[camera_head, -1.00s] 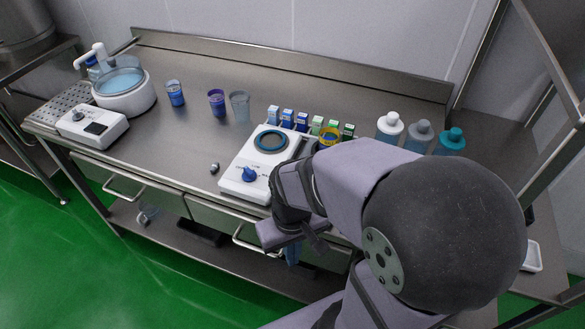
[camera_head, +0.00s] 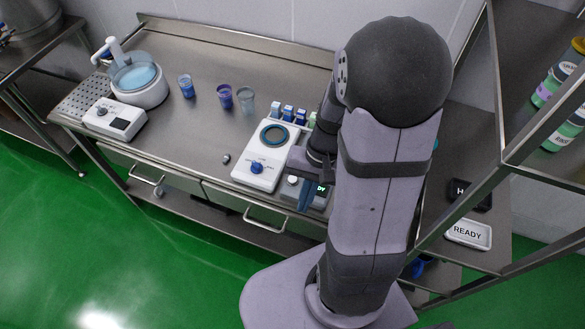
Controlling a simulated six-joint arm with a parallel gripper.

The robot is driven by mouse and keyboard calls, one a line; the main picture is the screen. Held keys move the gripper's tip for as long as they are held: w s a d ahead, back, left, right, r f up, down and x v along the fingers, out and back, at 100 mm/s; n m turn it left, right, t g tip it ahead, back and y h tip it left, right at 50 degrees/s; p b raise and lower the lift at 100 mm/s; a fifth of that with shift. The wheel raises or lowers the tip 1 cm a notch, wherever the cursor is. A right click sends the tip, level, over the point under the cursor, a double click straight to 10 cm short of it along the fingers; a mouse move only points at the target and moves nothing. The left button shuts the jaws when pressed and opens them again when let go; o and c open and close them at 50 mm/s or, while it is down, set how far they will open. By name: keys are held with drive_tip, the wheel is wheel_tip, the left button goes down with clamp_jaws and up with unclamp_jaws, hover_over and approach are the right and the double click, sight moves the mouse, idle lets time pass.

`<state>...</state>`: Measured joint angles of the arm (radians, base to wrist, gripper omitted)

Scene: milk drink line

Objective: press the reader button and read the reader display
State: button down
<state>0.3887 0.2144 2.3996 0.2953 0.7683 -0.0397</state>
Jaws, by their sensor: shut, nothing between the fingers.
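A grey device, which looks like the reader (camera_head: 318,202), stands at the bench's front edge, right of the white machine. Its dark display (camera_head: 321,188) shows green letters ending in "DY"; my arm hides the rest. A small round pale button (camera_head: 292,180) shows at its left.
A white tray marked READY (camera_head: 468,234) and a dark tray (camera_head: 470,195) lie right of my arm.

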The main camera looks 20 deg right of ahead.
drive_tip(key=w+d+m+t+y, duration=0.2)
drive_tip(key=w+m+t, duration=0.1)
drive_tip(key=w, duration=0.4)
drive_tip(key=w+d+f+m+t+y, duration=0.1)
drive_tip(key=w+d+m+t+y, duration=0.1)
drive_tip(key=w+m, duration=0.4)
drive_tip(key=shift+w+d+t+b, duration=0.3)
drive_tip(key=shift+w+d+t, duration=0.05)
drive_tip(key=shift+w+t, duration=0.4)
drive_tip(key=shift+s+f, duration=0.1)
drive_tip(key=b, duration=0.7)
hover_over(297, 180)
drive_tip(key=shift+f, duration=4.35)
drive_tip(key=shift+f+b, duration=0.4)
drive_tip(key=shift+b, duration=0.05)
drive_tip(key=shift+f+b, duration=0.45)
drive_tip(key=shift+r, duration=0.15)
drive_tip(key=shift+r+p, duration=0.6)
drive_tip(key=shift+r, duration=0.15)
